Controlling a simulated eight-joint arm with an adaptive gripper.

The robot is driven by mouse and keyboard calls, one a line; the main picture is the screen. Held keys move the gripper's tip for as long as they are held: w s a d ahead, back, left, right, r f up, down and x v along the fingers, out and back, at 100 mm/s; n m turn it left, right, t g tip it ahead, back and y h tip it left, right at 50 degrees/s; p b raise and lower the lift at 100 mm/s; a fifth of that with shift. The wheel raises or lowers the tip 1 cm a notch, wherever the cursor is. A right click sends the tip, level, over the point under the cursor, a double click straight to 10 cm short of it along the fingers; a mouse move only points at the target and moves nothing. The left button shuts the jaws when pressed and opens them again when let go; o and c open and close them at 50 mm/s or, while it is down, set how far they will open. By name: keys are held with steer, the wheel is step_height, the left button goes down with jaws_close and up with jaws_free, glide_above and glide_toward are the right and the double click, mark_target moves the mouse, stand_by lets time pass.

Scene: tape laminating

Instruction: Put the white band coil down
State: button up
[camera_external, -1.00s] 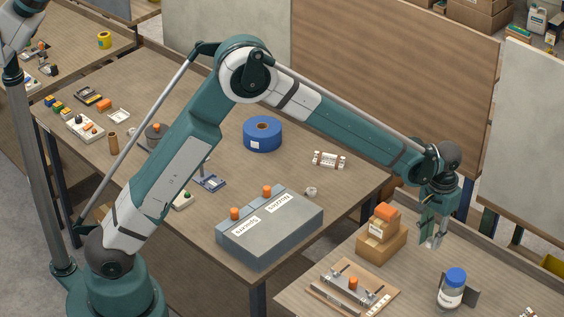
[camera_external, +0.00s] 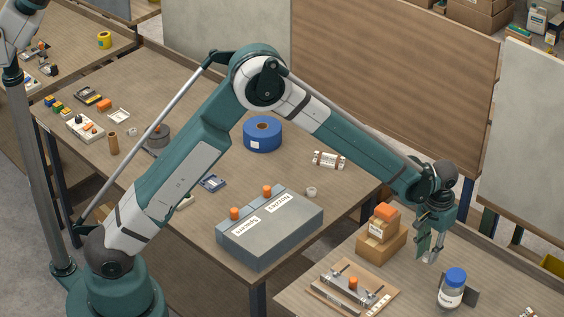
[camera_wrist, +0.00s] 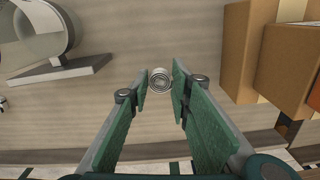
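A small round whitish coil with concentric rings, apparently the white band coil (camera_wrist: 160,78), shows between my fingertips in the wrist view. My gripper (camera_wrist: 160,80) is closed to about the coil's width, with a green-padded finger on each side. In the external view my gripper (camera_external: 431,254) points down over the right-hand table (camera_external: 405,273), between the cardboard boxes and the white bottle. The coil is too small to make out clearly there. How high it is above the tabletop is hard to tell.
Stacked cardboard boxes (camera_external: 381,240) with an orange block stand left of my gripper. A blue-capped white bottle (camera_external: 452,288) stands to its right by a dark upright plate. A wooden fixture (camera_external: 352,290) lies in front. Bare tabletop (camera_wrist: 110,105) shows around the coil.

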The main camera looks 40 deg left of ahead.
mark_target(428, 255)
steer(key=shift+f, duration=0.2)
steer(key=shift+f, duration=1.8)
steer(key=shift+f, duration=0.15)
steer(key=o, duration=0.6)
steer(key=shift+o, duration=0.3)
steer(key=shift+r, duration=0.2)
step_height(428, 255, up, 12)
